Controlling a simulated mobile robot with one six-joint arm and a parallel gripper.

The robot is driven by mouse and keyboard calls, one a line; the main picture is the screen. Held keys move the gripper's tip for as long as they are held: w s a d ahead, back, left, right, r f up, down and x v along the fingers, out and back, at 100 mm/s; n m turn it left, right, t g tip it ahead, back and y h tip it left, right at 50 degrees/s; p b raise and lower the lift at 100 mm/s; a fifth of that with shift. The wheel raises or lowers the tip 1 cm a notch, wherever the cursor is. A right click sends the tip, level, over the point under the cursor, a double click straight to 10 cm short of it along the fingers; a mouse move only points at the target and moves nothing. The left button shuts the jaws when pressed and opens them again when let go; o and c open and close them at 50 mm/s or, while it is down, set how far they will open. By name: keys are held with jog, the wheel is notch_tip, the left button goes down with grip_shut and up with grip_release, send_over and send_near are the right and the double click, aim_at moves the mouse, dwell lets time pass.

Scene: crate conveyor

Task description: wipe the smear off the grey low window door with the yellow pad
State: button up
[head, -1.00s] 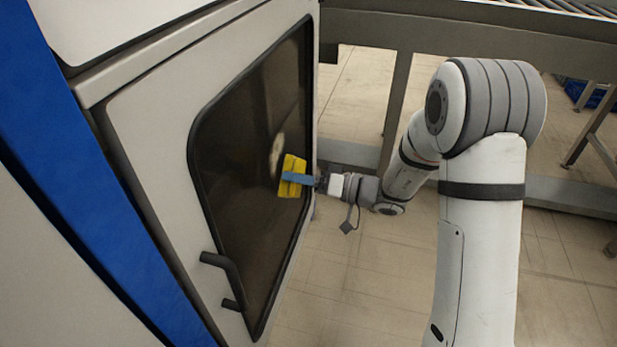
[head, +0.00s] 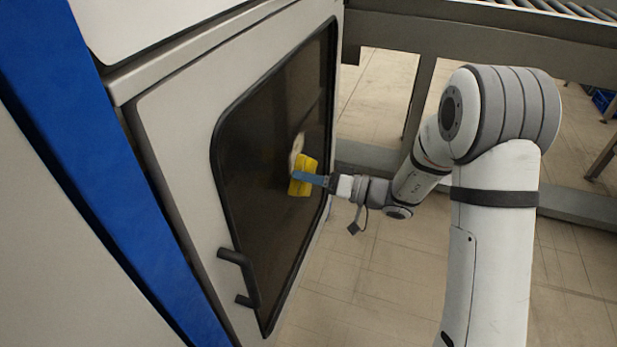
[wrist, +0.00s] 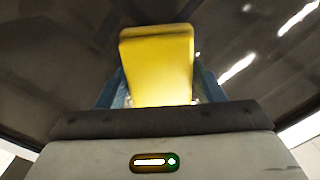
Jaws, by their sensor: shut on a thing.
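The grey low window door (head: 178,140) stands on the left in the head view, with a dark window pane (head: 262,200) in a black frame. A pale smear (head: 297,146) shows on the pane just above the yellow pad (head: 302,182). The pad also fills the upper middle of the wrist view (wrist: 158,65). My gripper (head: 312,179), with blue fingers, is shut on the pad and holds it at the pane. I cannot tell whether the pad touches the glass. The pad may hide part of the smear.
A black handle (head: 240,275) sticks out near the door's lower edge. A blue post (head: 75,150) runs along the left. A conveyor frame (head: 480,40) with rollers stands behind my arm. The tiled floor (head: 385,290) right of the door is clear.

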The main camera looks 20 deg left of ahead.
aim_at(303, 146)
jog(key=shift+w+a+b, duration=0.1)
jog(key=shift+a+b, duration=0.55)
jog(key=shift+a, duration=0.5)
jog(key=shift+w, duration=0.1)
jog(key=shift+w+d+f+b, duration=0.15)
jog(key=shift+w+b, duration=0.6)
jog(key=shift+w, duration=0.25)
jog(key=shift+w+d+b, duration=0.1)
jog(key=shift+w+b, duration=0.3)
jog(key=shift+w, duration=0.4)
jog(key=w+b, duration=0.3)
jog(key=w, duration=0.2)
jog(key=shift+w+d, duration=0.15)
jog(key=shift+w, duration=0.15)
jog(key=shift+w+d+b, duration=0.1)
jog(key=shift+w+b, duration=0.3)
jog(key=shift+w, duration=0.35)
